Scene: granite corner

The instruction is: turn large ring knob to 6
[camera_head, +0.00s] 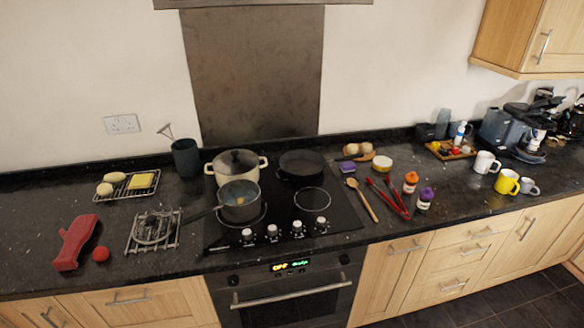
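The black hob (345,215) has a row of several pale knobs along its front edge. From left to right they are a first knob (247,237), a second knob (272,232), a third knob (297,228) and a fourth knob (321,224). Their markings are too small to read, and I cannot tell which one is the large ring knob or where any points. A grey saucepan (239,205) stands front left on the hob, a cream pot (222,160) behind it, and a dark frying pan (301,165) back right. Neither of my grippers is in view.
The front right ring (312,200) is bare. A wooden spoon (362,200) and red tongs (388,197) lie right of the hob. A wire trivet (152,231) and a red object (75,243) lie left. The oven (285,300) is below.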

